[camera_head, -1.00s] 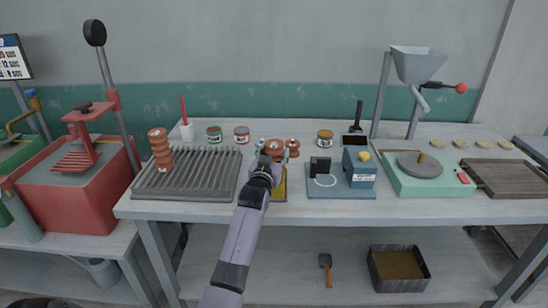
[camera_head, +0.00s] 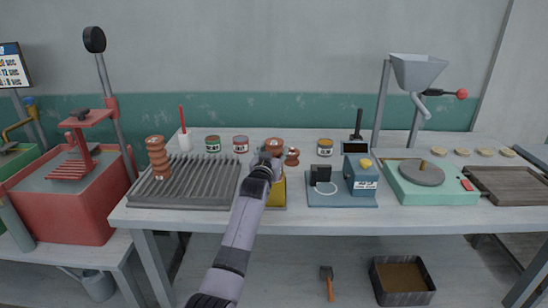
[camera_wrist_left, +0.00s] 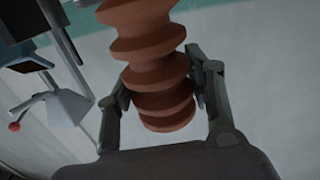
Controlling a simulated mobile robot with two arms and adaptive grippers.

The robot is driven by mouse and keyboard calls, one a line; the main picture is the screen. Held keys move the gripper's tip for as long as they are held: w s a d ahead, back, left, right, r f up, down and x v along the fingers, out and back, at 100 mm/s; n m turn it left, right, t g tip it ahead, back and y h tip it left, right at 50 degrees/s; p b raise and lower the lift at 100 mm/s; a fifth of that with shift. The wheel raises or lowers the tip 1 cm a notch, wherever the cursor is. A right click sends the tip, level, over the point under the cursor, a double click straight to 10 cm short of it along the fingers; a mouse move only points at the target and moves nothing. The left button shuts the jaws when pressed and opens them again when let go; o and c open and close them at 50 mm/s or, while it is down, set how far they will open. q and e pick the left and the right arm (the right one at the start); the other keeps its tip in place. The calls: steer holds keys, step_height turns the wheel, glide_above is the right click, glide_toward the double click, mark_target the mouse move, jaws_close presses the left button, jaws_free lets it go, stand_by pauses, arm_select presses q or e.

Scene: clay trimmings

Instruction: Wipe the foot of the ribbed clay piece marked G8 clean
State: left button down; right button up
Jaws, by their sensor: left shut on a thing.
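My left gripper (camera_head: 268,160) is shut on a ribbed reddish-brown clay piece (camera_wrist_left: 155,60) above the table. The wrist view shows one finger on each side of the piece, near its rounded end. In the head view the held piece (camera_head: 274,146) is partly hidden by the gripper. A smaller brown clay piece (camera_head: 292,156) is just right of it. A taller ribbed clay piece (camera_head: 157,160) stands upright at the left of the slatted rack. No G8 mark can be read on any piece. A yellow surface (camera_head: 281,192) shows partly behind my arm. My right gripper is not in view.
The grey slatted rack (camera_head: 205,186) lies left of my arm. A blue device (camera_head: 360,176) on a base stands to the right, then a green wheel unit (camera_head: 445,190). Several tins, including a red-labelled one (camera_head: 241,145), stand behind. The tabletop (camera_head: 420,217) is bare along its front edge.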

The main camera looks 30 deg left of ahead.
arm_select(q)
steer(key=shift+w+a, duration=0.2)
steer(key=shift+w, duration=0.05)
steer(key=shift+s+d+f+p, duration=0.1)
steer(key=shift+s+d+p, duration=0.3)
steer(key=shift+p, duration=0.3)
steer(key=shift+w+d+p+v, duration=0.1)
steer(key=shift+d+p+v, duration=0.1)
steer(key=shift+p+v, duration=0.8)
steer(key=shift+w+d+p+v, duration=0.1)
steer(key=shift+d+p+v, duration=0.1)
steer(key=shift+p+v, duration=0.8)
steer(key=shift+d+p+v, duration=0.2)
steer(key=shift+p+v, duration=0.35)
steer(key=shift+v, duration=0.85)
steer(key=shift+w+a+b, duration=0.65)
steer(key=shift+w+b, duration=0.05)
steer(key=shift+w, duration=0.25)
steer(key=shift+s+a+b+x, duration=0.1)
steer(key=shift+a+b+x, duration=0.1)
steer(key=shift+b+x, duration=0.6)
steer(key=shift+s+a+b+x, duration=0.15)
steer(key=shift+b+x, duration=0.3)
steer(key=shift+x, duration=0.65)
steer(key=shift+w+a+b+x, duration=0.1)
steer(key=shift+a+b+x, duration=0.1)
steer(key=shift+b+x, duration=0.6)
